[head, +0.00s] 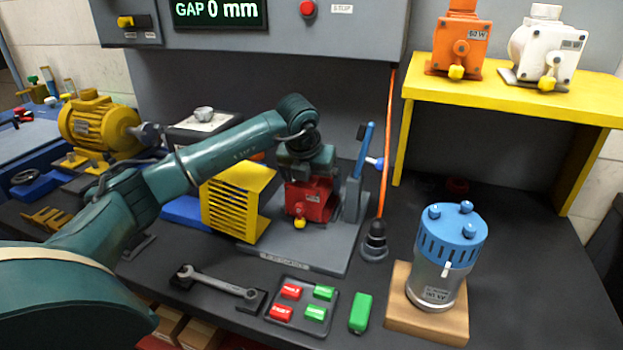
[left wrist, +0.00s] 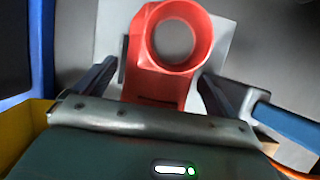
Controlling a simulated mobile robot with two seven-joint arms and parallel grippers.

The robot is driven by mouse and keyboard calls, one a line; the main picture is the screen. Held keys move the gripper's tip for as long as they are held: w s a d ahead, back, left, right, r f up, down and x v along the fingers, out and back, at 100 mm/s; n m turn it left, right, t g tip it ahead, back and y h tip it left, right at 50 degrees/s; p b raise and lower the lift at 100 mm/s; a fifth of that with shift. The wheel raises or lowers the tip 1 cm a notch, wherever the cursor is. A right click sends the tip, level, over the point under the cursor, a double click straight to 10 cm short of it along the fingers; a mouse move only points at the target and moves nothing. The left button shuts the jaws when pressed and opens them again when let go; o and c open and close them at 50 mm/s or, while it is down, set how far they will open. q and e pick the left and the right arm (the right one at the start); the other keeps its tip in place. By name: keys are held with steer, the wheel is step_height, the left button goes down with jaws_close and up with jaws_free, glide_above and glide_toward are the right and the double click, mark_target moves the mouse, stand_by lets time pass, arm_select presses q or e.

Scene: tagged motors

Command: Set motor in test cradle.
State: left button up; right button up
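A red motor (head: 308,200) with a yellow shaft end sits upright at the test cradle, whose grey base plate (head: 290,256) carries a yellow slotted guard (head: 238,198) on the left and a blue lever (head: 364,150) on the right. Whether the motor fully rests in the cradle is hidden. My left gripper (head: 305,170) is directly above the motor, pointing down. In the left wrist view the motor's round red ring (left wrist: 160,85) stands between my two fingers, one close to each side. I cannot tell whether they touch it. My right gripper is not in view.
A blue-topped motor (head: 440,265) stands on a wooden block at right. A wrench (head: 220,282), a button tray (head: 302,305) and a green block (head: 361,313) lie in front. Orange (head: 458,45) and white motors (head: 547,50) stand on a yellow shelf. A yellow motor (head: 95,122) is at left.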

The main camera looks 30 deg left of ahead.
arm_select(q)
steer(key=shift+o, duration=0.3)
steer(key=v, duration=1.2)
steer(key=shift+s+b, duration=0.1)
steer(key=shift+b, duration=0.25)
steer(key=shift+f, duration=0.1)
